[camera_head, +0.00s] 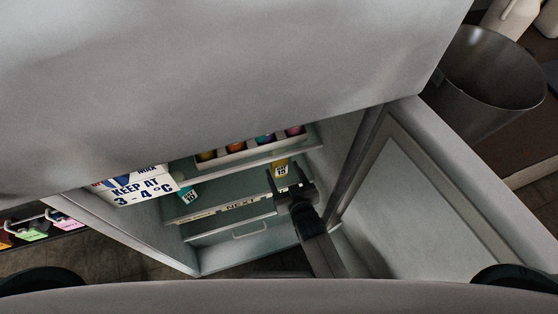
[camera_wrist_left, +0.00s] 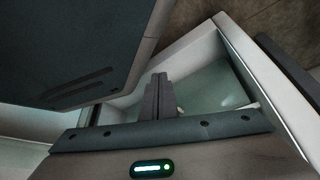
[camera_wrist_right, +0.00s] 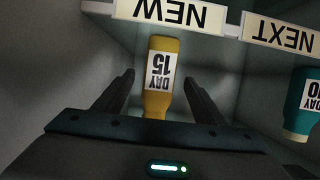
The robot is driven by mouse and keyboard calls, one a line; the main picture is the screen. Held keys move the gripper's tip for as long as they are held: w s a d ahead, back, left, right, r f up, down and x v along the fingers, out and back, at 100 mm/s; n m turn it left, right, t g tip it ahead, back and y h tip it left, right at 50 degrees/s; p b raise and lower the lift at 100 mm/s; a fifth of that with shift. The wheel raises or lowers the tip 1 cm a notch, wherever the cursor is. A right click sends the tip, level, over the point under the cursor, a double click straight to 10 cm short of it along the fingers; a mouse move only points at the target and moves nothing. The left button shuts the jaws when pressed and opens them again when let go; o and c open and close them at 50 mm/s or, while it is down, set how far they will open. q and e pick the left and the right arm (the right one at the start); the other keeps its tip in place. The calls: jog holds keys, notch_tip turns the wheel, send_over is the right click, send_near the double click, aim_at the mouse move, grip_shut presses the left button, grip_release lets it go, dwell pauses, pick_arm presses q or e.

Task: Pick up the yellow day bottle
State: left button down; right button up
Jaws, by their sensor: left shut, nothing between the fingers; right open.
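The yellow day bottle (camera_wrist_right: 161,48), labelled DAY 15, stands in the fridge by the NEW strip (camera_wrist_right: 170,12) in the right wrist view. It also shows in the head view (camera_head: 280,170), just beyond my right gripper. My right gripper (camera_head: 286,175) is open and reaches into the fridge. In the right wrist view its fingers (camera_wrist_right: 158,80) lie on either side of the bottle, with no clear contact. How deep the bottle sits between them I cannot tell. My left gripper (camera_wrist_left: 158,85) is shut and empty in the left wrist view; I cannot make it out in the head view.
A teal bottle (camera_wrist_right: 303,105), labelled DAY 10, stands by the NEXT strip (camera_wrist_right: 280,35). Several bottles sit in a rack (camera_head: 250,152) on the shelf above. The open fridge door (camera_head: 415,205) borders the right arm. A white box (camera_head: 140,190) stands at the left.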

aim_at(282, 168)
dwell(0.3)
jog(key=shift+w+a, duration=0.1)
jog(key=shift+w, duration=0.15)
jog(key=x, duration=0.3)
jog(key=shift+w+f+p, duration=0.1)
jog(key=shift+w+p, duration=0.2)
jog(key=shift+w+a+f, duration=0.2)
jog(key=shift+w, duration=0.2)
pick_arm(q)
jog(key=shift+s+a+f+g, duration=0.1)
jog(key=shift+s+a+g, duration=0.1)
jog(key=shift+s, duration=0.25)
jog(key=shift+s+a+f+g, duration=0.1)
jog(key=shift+s+a, duration=0.1)
jog(key=shift+s, duration=0.2)
pick_arm(e)
jog(key=c, duration=1.4)
pick_arm(q)
jog(key=shift+s+r, duration=0.1)
pick_arm(e)
jog(key=shift+o, duration=0.2)
jog(key=shift+w+r, duration=0.1)
jog(key=shift+r, duration=0.05)
